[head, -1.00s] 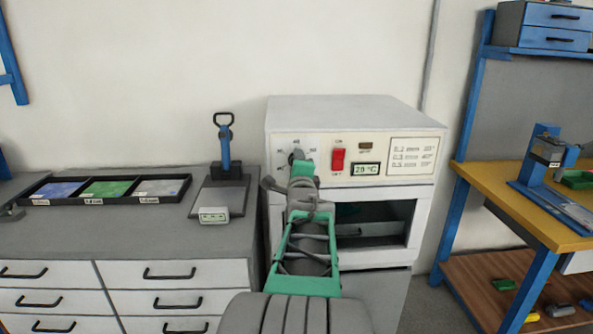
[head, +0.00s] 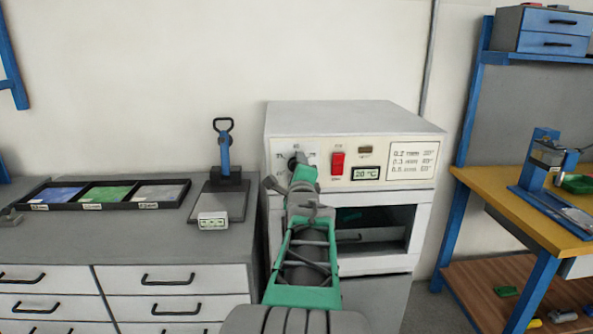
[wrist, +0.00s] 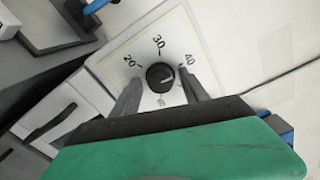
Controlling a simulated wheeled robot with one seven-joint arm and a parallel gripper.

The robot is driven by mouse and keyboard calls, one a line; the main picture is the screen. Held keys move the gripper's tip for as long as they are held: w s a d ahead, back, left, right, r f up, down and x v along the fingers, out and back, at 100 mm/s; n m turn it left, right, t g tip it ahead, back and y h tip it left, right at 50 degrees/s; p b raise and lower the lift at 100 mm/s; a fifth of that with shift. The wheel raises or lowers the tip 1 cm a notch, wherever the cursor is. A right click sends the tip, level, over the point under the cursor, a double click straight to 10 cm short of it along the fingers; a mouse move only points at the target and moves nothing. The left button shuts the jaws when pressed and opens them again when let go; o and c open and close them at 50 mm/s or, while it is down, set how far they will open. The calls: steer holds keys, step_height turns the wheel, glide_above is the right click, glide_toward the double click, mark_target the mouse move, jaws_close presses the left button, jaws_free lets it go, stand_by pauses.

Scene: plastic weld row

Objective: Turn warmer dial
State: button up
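The warmer (head: 345,118) is a white box with a control panel and a display reading 20 °C. Its round black dial (wrist: 160,77) sits on a white plate marked 20, 30 and 40 in the wrist view; the lowest mark is hard to read. In the head view the dial (head: 297,160) is partly covered by my arm. My gripper (wrist: 161,80) is open, with one grey finger on each side of the dial. I see gaps between the fingers and the knob; whether the tips reach the panel's depth I cannot tell.
A red switch (head: 337,163) is right of the dial, above the open warmer chamber (head: 375,232). Left, a grey bench holds a sectioned tray (head: 110,206) and a blue-handled press (head: 224,165). A yellow workbench (head: 500,187) stands at right.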

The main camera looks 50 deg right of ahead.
steer(key=shift+o, duration=1.2)
steer(key=v, duration=0.8)
